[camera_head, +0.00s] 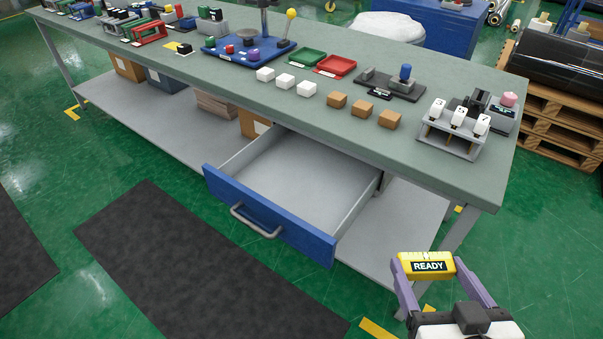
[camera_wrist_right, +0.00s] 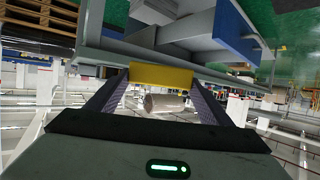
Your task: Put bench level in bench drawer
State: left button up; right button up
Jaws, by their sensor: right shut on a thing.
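The bench level (camera_head: 427,264) is a yellow block with a dark label reading "READY". My right gripper (camera_head: 429,270) is shut on it, with one finger at each end, at the lower right of the head view. In the right wrist view the level (camera_wrist_right: 162,76) spans the gap between the fingertips. The bench drawer (camera_head: 270,223) has a blue front and grey handle. It is pulled open under the bench top, and its visible floor is empty. The held level is to the right of the drawer, apart from it. My left gripper is not in view.
The bench top (camera_head: 330,135) carries white blocks (camera_head: 285,81), tan blocks (camera_head: 362,108), trays and a grey rack (camera_head: 450,135). A bench leg (camera_head: 458,230) and lower shelf (camera_head: 400,225) are near my right gripper. Dark mats (camera_head: 190,265) lie on the green floor before the drawer.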

aim_at(268, 178)
jog(key=u, duration=0.6)
jog(key=i, duration=1)
